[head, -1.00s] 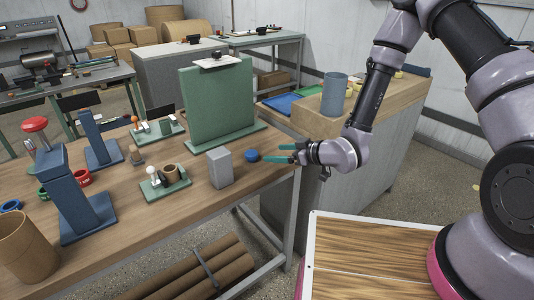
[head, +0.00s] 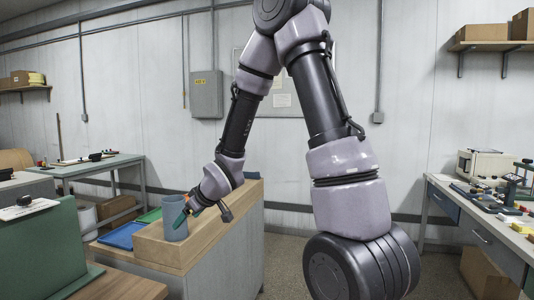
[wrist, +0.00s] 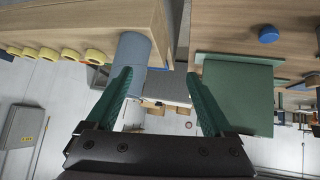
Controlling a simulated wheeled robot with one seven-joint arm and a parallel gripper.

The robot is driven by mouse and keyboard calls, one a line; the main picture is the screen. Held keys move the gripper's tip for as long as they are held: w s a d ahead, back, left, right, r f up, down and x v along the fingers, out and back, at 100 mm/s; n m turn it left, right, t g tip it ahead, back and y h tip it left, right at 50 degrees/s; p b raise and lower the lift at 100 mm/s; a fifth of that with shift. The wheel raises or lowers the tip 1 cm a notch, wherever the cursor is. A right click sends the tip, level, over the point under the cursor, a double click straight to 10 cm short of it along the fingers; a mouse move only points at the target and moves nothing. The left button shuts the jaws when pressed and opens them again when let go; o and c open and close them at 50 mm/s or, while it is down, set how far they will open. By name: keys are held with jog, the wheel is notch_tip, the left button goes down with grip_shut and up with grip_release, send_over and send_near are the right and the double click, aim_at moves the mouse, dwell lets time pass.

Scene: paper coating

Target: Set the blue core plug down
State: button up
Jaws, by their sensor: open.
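The blue core plug (wrist: 268,34) lies on the wooden tabletop (wrist: 225,22) in the wrist view, near the top right. It stands apart from my fingers. My gripper (wrist: 167,95) is open, with its two teal fingers spread and nothing held between them. In the head view my gripper (head: 187,210) is small, close to the grey-blue cylinder (head: 175,232) on the wooden-topped cabinet. I cannot tell whether they touch. The plug is not visible in the current head view.
A green upright board (wrist: 240,98) stands near the plug. Several yellow rolls (wrist: 96,57) lie on the cabinet beside the cylinder. A bench (head: 480,225) with equipment is at right.

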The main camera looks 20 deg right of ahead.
jog(key=s+d+r+m+h, duration=0.2)
jog(key=s+d+r+m, duration=0.1)
jog(key=d+r, duration=0.35)
jog(key=s+d+r+m+h, duration=0.1)
jog(key=s+d+r+m, duration=0.3)
jog(key=r, duration=0.3)
jog(key=s+d+r+m, duration=0.2)
jog(key=s+r, duration=0.2)
jog(key=s, duration=0.4)
jog(key=s+d+r+m+g, duration=0.1)
jog(key=s+d+r+m, duration=0.1)
jog(key=s+r, duration=0.3)
jog(key=s+d, duration=0.1)
jog(key=s, duration=0.2)
jog(key=shift+s+m+y, duration=0.3)
jog(key=shift+m, duration=0.1)
jog(key=shift+d, duration=0.1)
jog(key=shift+c, duration=0.3)
